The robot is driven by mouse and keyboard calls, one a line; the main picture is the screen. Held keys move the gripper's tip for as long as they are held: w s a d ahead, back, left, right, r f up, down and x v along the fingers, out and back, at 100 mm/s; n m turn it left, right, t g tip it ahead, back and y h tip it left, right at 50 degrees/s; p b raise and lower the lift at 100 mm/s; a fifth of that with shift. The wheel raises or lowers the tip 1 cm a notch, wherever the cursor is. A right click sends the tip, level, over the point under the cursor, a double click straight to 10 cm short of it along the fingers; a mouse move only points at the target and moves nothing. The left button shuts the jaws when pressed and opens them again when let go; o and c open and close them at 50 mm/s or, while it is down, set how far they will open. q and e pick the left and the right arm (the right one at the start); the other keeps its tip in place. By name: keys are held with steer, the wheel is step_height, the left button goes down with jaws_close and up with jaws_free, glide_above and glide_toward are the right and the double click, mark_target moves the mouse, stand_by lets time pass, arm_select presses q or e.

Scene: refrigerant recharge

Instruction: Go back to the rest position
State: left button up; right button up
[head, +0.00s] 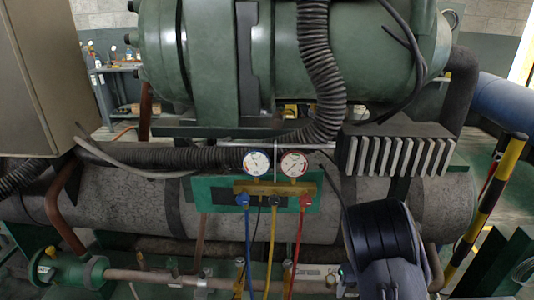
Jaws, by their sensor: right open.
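My right arm comes in at the lower right, with a black rounded joint and a grey-blue link. My right gripper (347,280) is mostly hidden beside that link at the bottom edge; it is open, and I see nothing held in it. My left gripper is not in view. A brass gauge manifold (275,188) is on a green plate in the middle, with a blue-rimmed gauge (256,163) and a red-rimmed gauge (294,164) on top. A blue hose (248,250), a yellow hose (270,250) and a red hose (297,240) hang down from it.
A large green compressor (340,60) with a black corrugated hose (318,70) stands above a grey insulated cylinder (110,195). A grey cabinet (40,70) is at the left. A yellow-black post (490,205) stands at the right. Green valve piping (75,268) runs low at the left.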

steer(key=s+a+r+n+t+y+p, duration=0.1)
steer(key=s+a+r+n+y, duration=0.15)
steer(key=s+r+n, duration=0.5)
steer(key=s+a+r+n+t+y, duration=0.1)
steer(key=s+r+n+y, duration=0.3)
steer(key=r+n, duration=0.6)
steer(key=s+r+n+t+h, duration=0.1)
steer(key=s+r+n+t, duration=0.1)
steer(key=s+n, duration=0.6)
steer(key=s+a+r+n+t+h+p, duration=0.1)
steer(key=s+r+n+h, duration=0.1)
steer(key=s+r+n, duration=0.3)
steer(key=s+n, duration=0.2)
steer(key=n, duration=0.1)
steer(key=shift+s+r+t, duration=0.3)
steer(key=shift+s+t, duration=0.1)
